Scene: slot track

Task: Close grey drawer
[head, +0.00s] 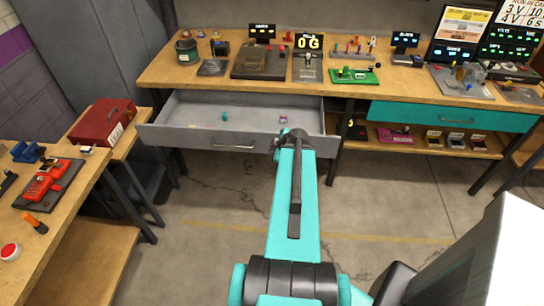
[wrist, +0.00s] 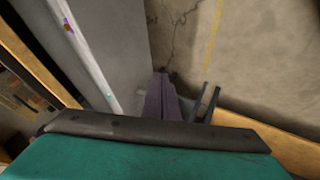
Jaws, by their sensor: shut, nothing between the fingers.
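The grey drawer (head: 190,138) is pulled out from under the left half of the workbench, its front panel and handle (head: 232,147) facing me. In the wrist view, the drawer's grey front (wrist: 118,40) runs down the left of the picture. My gripper (wrist: 161,86) is shut and empty, in front of the drawer's outer face. Whether it touches the face I cannot tell. In the head view, my teal arm reaches to the drawer's right front and hides the gripper. A small teal item (head: 225,116) and a purple item (head: 283,119) lie inside.
A teal drawer (head: 450,117) sits shut at the right of the workbench (head: 215,77). A shelf with several small items is below it. A side table (head: 75,185) with a red toolbox (head: 102,122) nearby stands left. The concrete floor (head: 215,200) before the drawer is clear.

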